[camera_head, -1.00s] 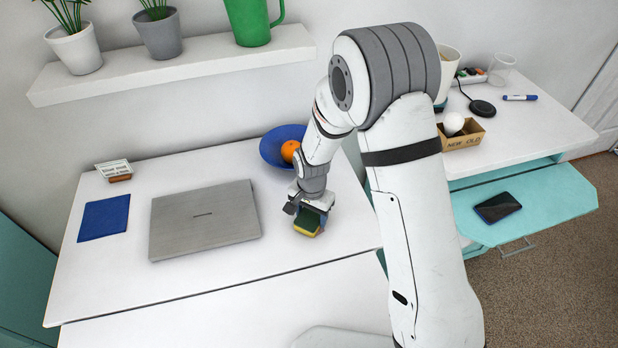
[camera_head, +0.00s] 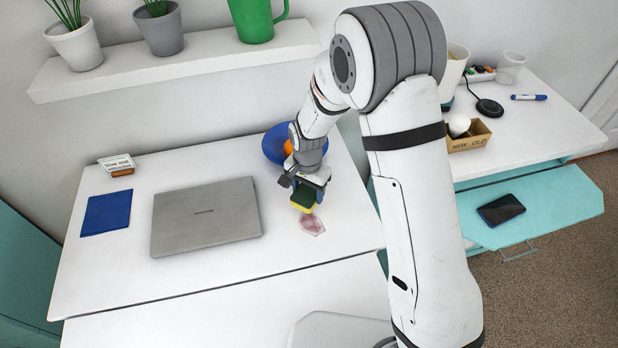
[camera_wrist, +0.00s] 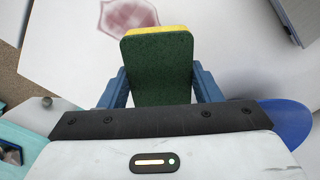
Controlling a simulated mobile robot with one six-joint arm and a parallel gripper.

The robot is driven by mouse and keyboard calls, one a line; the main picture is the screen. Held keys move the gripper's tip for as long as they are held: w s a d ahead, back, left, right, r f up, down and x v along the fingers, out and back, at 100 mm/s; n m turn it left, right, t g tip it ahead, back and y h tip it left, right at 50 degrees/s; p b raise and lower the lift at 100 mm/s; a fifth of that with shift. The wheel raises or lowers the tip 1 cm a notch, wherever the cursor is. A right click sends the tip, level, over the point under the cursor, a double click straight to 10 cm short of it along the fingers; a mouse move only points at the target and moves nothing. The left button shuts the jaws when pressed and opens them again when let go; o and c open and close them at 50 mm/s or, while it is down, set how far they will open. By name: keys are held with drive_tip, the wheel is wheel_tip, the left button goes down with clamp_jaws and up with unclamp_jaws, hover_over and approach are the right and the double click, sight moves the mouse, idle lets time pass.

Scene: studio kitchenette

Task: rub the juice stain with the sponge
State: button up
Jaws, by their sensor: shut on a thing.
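A pink juice stain (camera_head: 312,225) lies on the white table, just in front of the sponge; it also shows in the wrist view (camera_wrist: 128,14), partly cut off by the top edge. The sponge (camera_head: 303,200) is yellow with a dark green scouring side, and that green face fills the middle of the wrist view (camera_wrist: 158,70). My gripper (camera_head: 308,186) is shut on the sponge, with a blue finger on each side of it in the wrist view. The sponge is at the stain's back edge; I cannot tell whether it touches the table.
A closed grey laptop (camera_head: 205,218) lies left of the gripper. A blue cloth (camera_head: 106,213) and a small card holder (camera_head: 117,165) are at the far left. Bare table lies in front.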

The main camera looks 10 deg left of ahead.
drive_tip(key=shift+s+r+p, duration=0.1)
drive_tip(key=shift+r+p, duration=0.65)
drive_tip(key=shift+r, duration=1)
